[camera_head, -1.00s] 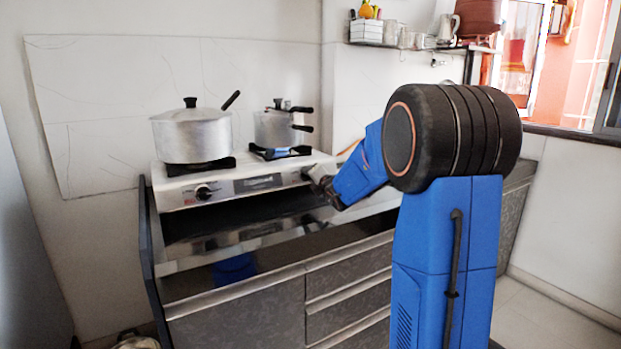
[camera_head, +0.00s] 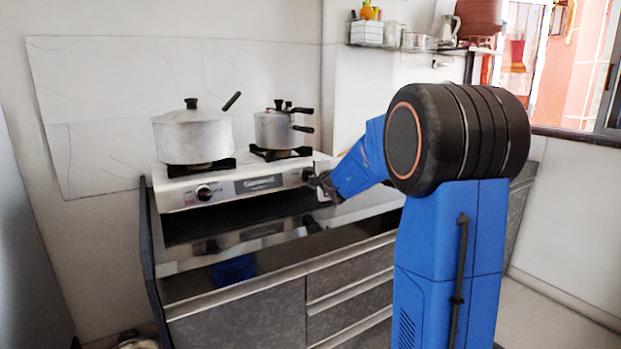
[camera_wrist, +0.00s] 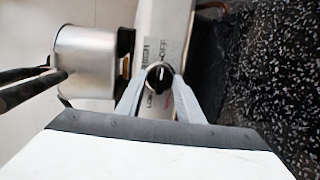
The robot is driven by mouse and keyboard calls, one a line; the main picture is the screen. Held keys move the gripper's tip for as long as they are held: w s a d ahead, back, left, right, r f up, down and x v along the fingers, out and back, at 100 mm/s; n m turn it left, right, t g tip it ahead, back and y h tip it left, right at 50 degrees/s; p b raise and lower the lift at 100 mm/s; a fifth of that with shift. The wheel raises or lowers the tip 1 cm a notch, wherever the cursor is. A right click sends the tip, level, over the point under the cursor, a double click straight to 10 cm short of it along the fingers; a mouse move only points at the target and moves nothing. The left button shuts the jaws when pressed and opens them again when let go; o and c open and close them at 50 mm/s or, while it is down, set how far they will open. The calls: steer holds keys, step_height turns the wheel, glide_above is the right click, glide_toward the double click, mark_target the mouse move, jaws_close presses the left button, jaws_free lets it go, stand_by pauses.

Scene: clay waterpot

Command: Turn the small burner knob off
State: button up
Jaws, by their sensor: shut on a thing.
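The small burner knob (camera_wrist: 158,76) is a dark round knob with a light bar on the stove's front panel. My gripper (camera_wrist: 160,70) has its two grey fingers on either side of it and is shut on it. In the head view the knob (camera_head: 307,174) shows just left of my gripper (camera_head: 320,183), at the right end of the panel. The stove (camera_head: 200,190) is white. The small pot (camera_head: 272,131) stands on the right burner (camera_head: 279,154), where no flame shows.
A larger lidded pot (camera_head: 193,137) stands on the left burner, with another black knob (camera_head: 204,192) below it. The dark counter (camera_head: 190,226) runs in front of the stove. A shelf with jars (camera_head: 390,34) hangs at the upper right.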

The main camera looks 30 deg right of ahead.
steer(key=shift+f, duration=0.1)
stand_by(0.3)
steer(key=o, duration=1.1)
steer(key=shift+c, duration=0.2)
steer(key=shift+s, duration=0.1)
steer(key=v, duration=1.7)
steer(key=shift+s, duration=0.2)
